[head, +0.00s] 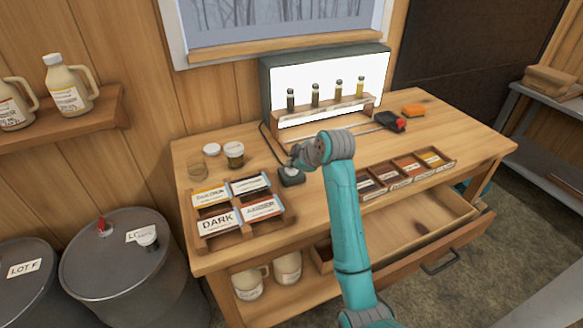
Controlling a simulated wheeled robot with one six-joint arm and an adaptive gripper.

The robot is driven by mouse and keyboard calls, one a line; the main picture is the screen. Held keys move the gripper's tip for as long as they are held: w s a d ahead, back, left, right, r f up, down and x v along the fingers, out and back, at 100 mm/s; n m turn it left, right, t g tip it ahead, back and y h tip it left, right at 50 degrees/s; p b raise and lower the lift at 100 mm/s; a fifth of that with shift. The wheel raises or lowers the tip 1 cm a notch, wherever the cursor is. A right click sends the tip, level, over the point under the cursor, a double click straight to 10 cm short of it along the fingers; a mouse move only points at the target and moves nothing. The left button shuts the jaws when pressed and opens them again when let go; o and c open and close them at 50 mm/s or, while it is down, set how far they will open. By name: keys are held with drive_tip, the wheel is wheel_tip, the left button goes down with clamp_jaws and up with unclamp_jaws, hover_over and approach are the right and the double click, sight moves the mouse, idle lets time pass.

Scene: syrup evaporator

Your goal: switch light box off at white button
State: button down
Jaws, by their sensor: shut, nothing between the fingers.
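The light box (287,82) stands at the back of the wooden table, and its front panel glows bright white. A dark cord runs from it along the table to a small dark switch box (292,178). A pale spot shows on top of this switch box, right under my gripper; the white button is too small and partly covered to make out well. My gripper (291,163) is shut and empty, its tips just above or at the switch box. I cannot tell whether they touch it.
A rack of several sample vials (327,112) stands before the light box. A label tray (246,230) lies left, and a tray of colour cards (397,177) lies right. A jar (234,153) stands behind left. The front drawer (430,232) is open.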

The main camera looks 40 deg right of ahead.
sight(293, 170)
drive_tip(key=shift+r, duration=0.7)
drive_tip(key=shift+r, duration=0.1)
drive_tip(key=shift+r, duration=2.9)
